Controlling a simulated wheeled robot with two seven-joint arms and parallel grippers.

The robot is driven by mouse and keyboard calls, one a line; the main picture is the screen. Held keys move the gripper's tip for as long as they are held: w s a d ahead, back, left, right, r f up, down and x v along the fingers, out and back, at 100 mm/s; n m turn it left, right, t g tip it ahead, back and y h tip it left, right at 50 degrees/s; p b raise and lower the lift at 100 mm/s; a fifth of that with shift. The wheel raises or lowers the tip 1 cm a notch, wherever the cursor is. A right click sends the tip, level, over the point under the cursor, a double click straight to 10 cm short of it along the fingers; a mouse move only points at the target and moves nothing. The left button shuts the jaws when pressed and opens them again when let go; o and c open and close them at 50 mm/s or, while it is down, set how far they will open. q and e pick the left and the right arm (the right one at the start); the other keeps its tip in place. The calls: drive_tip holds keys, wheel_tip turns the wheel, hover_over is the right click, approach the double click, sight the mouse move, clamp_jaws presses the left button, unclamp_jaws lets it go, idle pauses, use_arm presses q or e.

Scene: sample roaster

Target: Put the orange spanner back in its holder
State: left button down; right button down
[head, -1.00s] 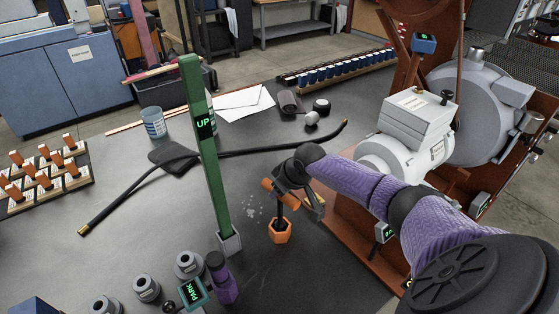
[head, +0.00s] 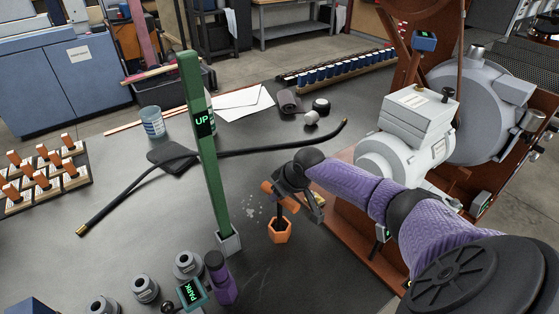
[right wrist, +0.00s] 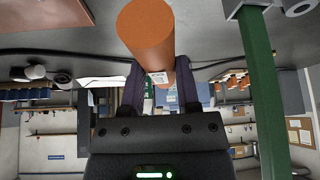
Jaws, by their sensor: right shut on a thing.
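The orange spanner (head: 268,187) has a thick orange handle and a dark shaft pointing down. My right gripper (head: 287,193) is shut on its handle; the right wrist view shows the round orange handle (right wrist: 147,38) between the two dark fingers. The orange six-sided holder (head: 279,232) stands on the grey table just below. The shaft's lower end meets the holder's opening in the head view; I cannot tell how deep it sits. My left gripper is not in view.
A green post (head: 205,150) marked UP stands close left of the holder. Grey cylinders (head: 188,265), a purple-handled item (head: 220,280) and a PARK display (head: 191,292) are in front. The roaster (head: 420,140) stands at right. A black hose (head: 250,151) crosses the table.

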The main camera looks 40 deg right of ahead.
drive_tip(key=shift+f+b, duration=0.45)
drive_tip(key=shift+f, duration=0.35)
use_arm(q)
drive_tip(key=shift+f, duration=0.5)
use_arm(e)
drive_tip(key=shift+c, duration=1.2)
unclamp_jaws()
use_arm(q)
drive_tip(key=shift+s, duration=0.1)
use_arm(e)
drive_tip(key=p+v, duration=0.4)
drive_tip(key=v, duration=0.2)
drive_tip(key=shift+w+r, duration=0.15)
drive_tip(key=shift+r, duration=0.1)
drive_tip(key=p+v, duration=0.2)
drive_tip(key=v, duration=0.1)
drive_tip(key=shift+s+r, duration=0.1)
drive_tip(key=shift+s, duration=0.1)
drive_tip(key=shift+s+r, duration=0.15)
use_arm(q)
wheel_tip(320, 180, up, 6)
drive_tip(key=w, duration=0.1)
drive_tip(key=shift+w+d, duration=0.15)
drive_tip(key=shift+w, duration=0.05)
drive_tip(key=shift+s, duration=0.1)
